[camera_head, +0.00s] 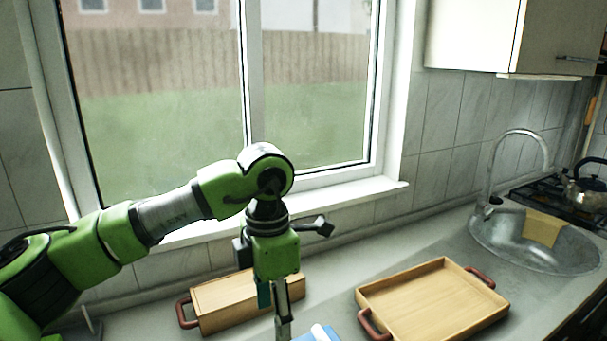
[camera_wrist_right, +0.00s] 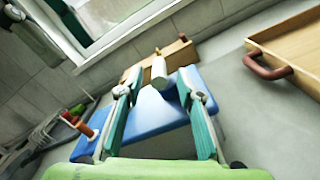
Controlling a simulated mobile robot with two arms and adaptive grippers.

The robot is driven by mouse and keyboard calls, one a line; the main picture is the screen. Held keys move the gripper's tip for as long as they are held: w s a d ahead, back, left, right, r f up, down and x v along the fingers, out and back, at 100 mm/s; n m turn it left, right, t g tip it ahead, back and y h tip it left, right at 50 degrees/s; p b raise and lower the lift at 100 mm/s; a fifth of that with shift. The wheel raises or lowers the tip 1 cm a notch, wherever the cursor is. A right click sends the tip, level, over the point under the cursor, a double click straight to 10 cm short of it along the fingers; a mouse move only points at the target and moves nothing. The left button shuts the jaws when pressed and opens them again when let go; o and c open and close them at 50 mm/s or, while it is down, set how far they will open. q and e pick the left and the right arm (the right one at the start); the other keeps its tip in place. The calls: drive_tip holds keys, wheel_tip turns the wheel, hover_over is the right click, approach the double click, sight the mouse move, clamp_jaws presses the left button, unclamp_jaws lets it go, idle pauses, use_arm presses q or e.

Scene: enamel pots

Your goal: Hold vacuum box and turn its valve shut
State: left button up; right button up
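The blue vacuum box (camera_wrist_right: 150,115) lies on the counter in the right wrist view, with a white cylindrical part (camera_wrist_right: 160,72) on its far side. Only a small blue and white portion of it shows at the bottom edge of the head view (camera_head: 316,335). My right gripper (camera_wrist_right: 157,82) is open, its teal fingers spread over the box on either side of the white part. An orange-red knob (camera_wrist_right: 83,128) shows by the box's left side; I cannot tell whether it belongs to it. My left gripper (camera_head: 274,308) points down beside the box; its finger gap is unclear.
A wooden box with red handles (camera_head: 215,304) stands behind my left gripper. A wooden tray with red handles (camera_head: 432,300) lies to the right. The sink (camera_head: 500,250) and a kettle (camera_head: 588,188) are farther right. Bare counter lies between the wooden things.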

drive_tip(key=v, duration=1.1)
wheel_tip(320, 180, up, 6)
drive_tip(key=p, duration=0.6)
drive_tip(key=shift+p, duration=0.3)
drive_tip(key=shift+s+d, duration=0.1)
